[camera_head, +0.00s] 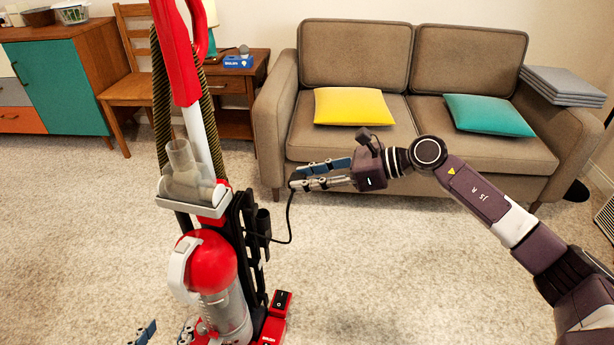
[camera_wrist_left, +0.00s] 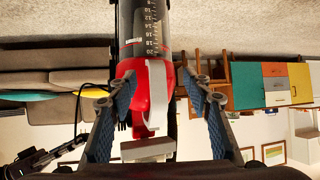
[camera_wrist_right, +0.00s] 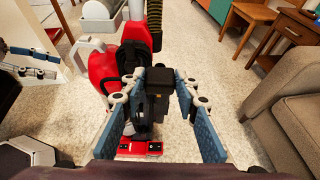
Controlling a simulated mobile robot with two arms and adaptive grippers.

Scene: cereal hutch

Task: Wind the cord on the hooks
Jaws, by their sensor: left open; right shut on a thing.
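A red upright vacuum cleaner (camera_head: 208,262) stands on the carpet. Its black cord (camera_head: 290,222) runs from a black part on the vacuum's right side up to my right gripper (camera_head: 292,184). That gripper is shut on the cord's black plug (camera_wrist_right: 159,82), right of the vacuum. A dark projection (camera_head: 263,222) stands out from the vacuum's right side; I cannot tell whether it is a hook. My left gripper (camera_head: 166,334) is open and low at the vacuum's left. In the left wrist view its fingers stand apart, with the red canister (camera_wrist_left: 155,85) beyond them.
A sofa (camera_head: 272,125) with yellow and teal cushions stands behind my right arm. A wooden chair (camera_head: 128,85), a side table (camera_head: 235,90) and a cabinet (camera_head: 90,60) stand at the back left.

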